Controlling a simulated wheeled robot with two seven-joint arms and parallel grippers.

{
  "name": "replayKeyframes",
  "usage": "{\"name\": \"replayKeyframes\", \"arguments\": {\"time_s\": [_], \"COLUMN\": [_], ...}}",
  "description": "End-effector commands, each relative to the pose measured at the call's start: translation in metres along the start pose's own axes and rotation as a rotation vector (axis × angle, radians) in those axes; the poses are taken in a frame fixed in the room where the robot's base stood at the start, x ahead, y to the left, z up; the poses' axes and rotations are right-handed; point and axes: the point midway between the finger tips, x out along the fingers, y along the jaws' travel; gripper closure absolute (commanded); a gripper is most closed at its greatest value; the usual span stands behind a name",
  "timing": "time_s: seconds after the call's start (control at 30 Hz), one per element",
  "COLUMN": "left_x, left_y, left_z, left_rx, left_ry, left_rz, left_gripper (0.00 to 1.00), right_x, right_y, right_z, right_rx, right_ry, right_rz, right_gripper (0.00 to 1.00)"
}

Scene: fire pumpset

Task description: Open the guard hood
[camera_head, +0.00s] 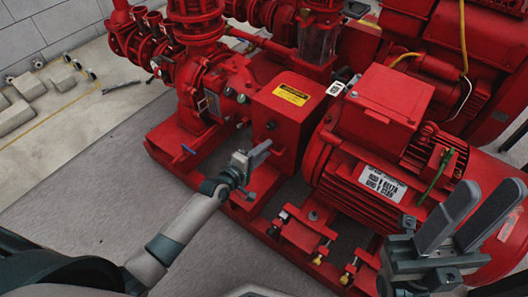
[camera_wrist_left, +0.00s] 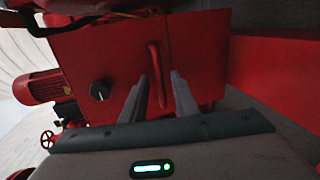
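The guard hood (camera_head: 283,118) is a red box with a yellow warning label, between the pump and the motor in the head view. It looks closed. In the left wrist view the hood's red face (camera_wrist_left: 205,60) fills the middle, with a slim upright red handle (camera_wrist_left: 155,72) and a black knob (camera_wrist_left: 100,90) to its left. My left gripper (camera_head: 262,152) is at the hood's front face. Its fingers (camera_wrist_left: 157,92) are apart, with the handle showing between them; contact is not clear. My right gripper (camera_head: 497,190) is open and empty, in front of the motor.
The red motor (camera_head: 390,145) with a white label stands right of the hood. The red pump (camera_head: 205,85) and pipes stand to the left. A red base frame (camera_head: 305,230) with brackets runs below. Grey floor (camera_head: 90,165) is free at the left.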

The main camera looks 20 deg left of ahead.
Motion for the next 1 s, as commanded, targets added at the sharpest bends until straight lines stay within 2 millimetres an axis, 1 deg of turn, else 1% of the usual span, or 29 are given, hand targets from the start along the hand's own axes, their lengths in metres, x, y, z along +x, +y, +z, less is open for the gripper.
{"name": "replayKeyframes", "arguments": {"time_s": [0.2, 0.23, 0.33, 0.37, 0.77, 1.0], "left_x": [0.0000, -0.0001, -0.0002, -0.0002, -0.0008, -0.0020], "left_y": [0.0000, 0.0000, -0.0001, -0.0001, 0.0010, 0.0050], "left_z": [0.0001, 0.0001, 0.0001, 0.0001, 0.0000, 0.0001], "left_rx": [0.000, 0.000, 0.000, 0.000, 0.000, 0.000], "left_ry": [0.000, 0.000, 0.000, 0.000, 0.000, 0.000], "left_rz": [0.000, 0.000, 0.000, 0.000, -0.003, -0.014], "left_gripper": [0.73, 0.75, 0.99, 1.00, 1.00, 1.00], "right_x": [0.0001, 0.0001, 0.0001, 0.0001, 0.0019, 0.0024], "right_y": [0.0001, 0.0001, 0.0001, 0.0001, -0.0001, -0.0018], "right_z": [0.0000, 0.0000, 0.0001, 0.0001, 0.0009, 0.0075], "right_rx": [0.000, 0.000, 0.000, 0.000, 0.000, 0.004], "right_ry": [0.000, 0.000, 0.000, -0.001, -0.006, -0.058], "right_rz": [0.000, 0.000, 0.000, 0.000, 0.000, 0.005], "right_gripper": [0.69, 0.69, 0.69, 0.69, 0.69, 0.69]}}
